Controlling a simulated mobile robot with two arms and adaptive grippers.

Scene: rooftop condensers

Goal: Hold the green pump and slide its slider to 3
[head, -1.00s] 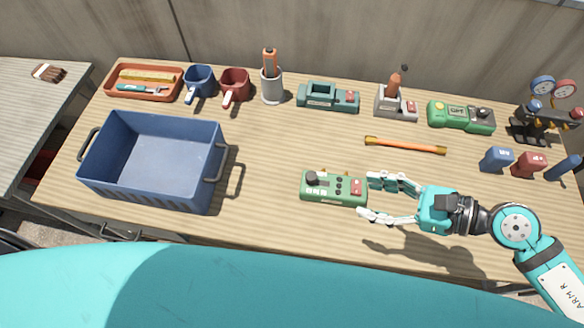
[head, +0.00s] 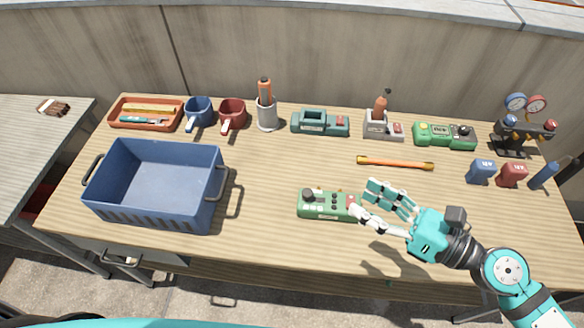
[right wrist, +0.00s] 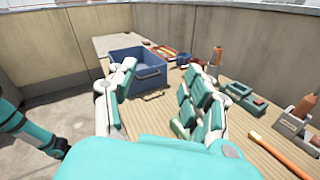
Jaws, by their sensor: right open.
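A green device with a dark knob and small buttons, which I take for the green pump (head: 322,205), lies near the front middle of the table. My right gripper (head: 362,196) is open and empty just right of it. One fingertip overlaps the device's right end in the head view; I cannot tell whether they touch. In the right wrist view the open fingers (right wrist: 158,85) spread wide, and a bit of the green device (right wrist: 178,128) shows beside the right-hand fingers, mostly hidden. The slider is too small to make out. My left gripper is not in view.
A blue crate (head: 152,216) stands on the left. An orange bar (head: 395,162) lies behind my right gripper. A second green device (head: 432,133), a teal device (head: 310,128) and mugs line the back. Blue and red blocks stand at right. Table between crate and pump is clear.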

